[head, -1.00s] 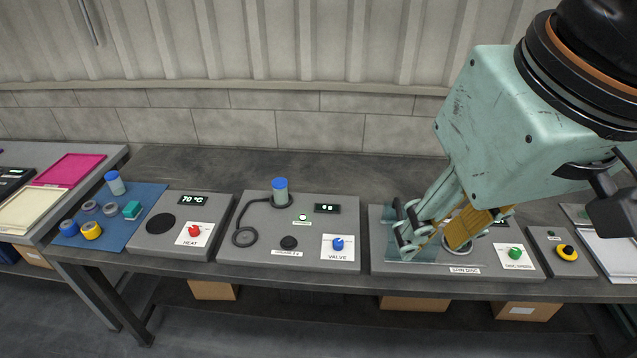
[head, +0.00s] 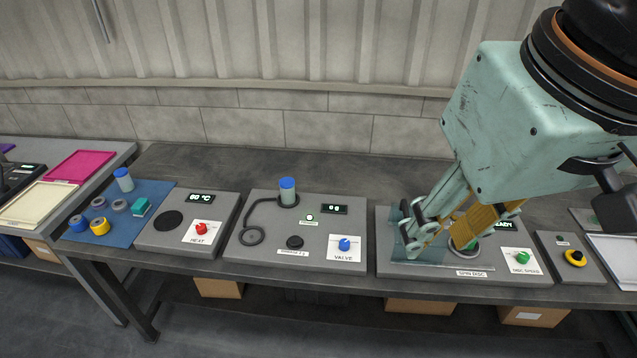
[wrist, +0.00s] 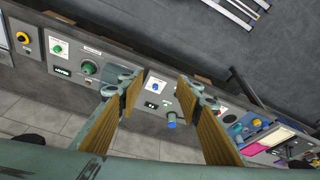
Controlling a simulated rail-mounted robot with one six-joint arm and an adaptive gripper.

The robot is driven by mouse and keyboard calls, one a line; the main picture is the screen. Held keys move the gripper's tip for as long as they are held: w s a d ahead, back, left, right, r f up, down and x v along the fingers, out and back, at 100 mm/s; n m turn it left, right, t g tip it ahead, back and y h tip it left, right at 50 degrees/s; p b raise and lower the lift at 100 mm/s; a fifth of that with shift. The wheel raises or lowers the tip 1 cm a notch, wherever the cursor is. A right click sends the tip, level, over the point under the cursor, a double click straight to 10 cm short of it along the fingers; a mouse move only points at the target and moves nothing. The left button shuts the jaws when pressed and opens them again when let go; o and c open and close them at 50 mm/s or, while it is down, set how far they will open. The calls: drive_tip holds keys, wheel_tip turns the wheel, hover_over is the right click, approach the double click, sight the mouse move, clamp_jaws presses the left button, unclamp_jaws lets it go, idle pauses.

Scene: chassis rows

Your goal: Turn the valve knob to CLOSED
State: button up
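The blue valve knob (head: 344,244) sits on a white plate labelled VALVE at the right front of the middle grey panel (head: 265,262). Its marks are too small to read. In the wrist view the blue knob (wrist: 155,87) lies between my finger pads, some way beyond them. My gripper (head: 440,235) is in front of the spin disc panel in the head view, right of the valve knob and apart from it. In the wrist view my gripper (wrist: 157,85) is open, with nothing between its fingers.
A blue-capped container (head: 288,191) stands upright on the middle panel, beside a black hose. The heat panel (head: 160,240) with a red knob (head: 201,229) is at left. The spin disc panel (head: 388,268) has a green knob (head: 522,257). Open bench lies behind the panels.

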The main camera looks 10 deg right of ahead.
drive_tip(key=w+g, duration=0.2)
drive_tip(key=w, duration=1)
drive_tip(key=m+g+b, duration=0.2)
drive_tip(key=m+g, duration=0.1)
drive_tip(key=g, duration=0.1)
hover_over(345, 242)
drive_tip(key=s+d, duration=0.1)
wheel_tip(345, 242, down, 17)
drive_tip(key=w+f+g, duration=0.1)
drive_tip(key=w+f, duration=0.2)
drive_tip(key=f, duration=0.3)
drive_tip(key=w+f+g+y, duration=0.1)
drive_tip(key=w+f, duration=0.2)
drive_tip(key=f, duration=0.4)
drive_tip(key=shift+w+d+f+m, duration=0.15)
drive_tip(key=shift+w+d+m, duration=0.15)
drive_tip(key=shift+w+d, duration=0.05)
drive_tip(key=shift+a+b+x, duration=0.2)
drive_tip(key=shift+b+x, duration=1.3)
drive_tip(key=shift+x, duration=5.4)
drive_tip(key=shift+s, duration=0.1)
drive_tip(key=shift+c, duration=0.2)
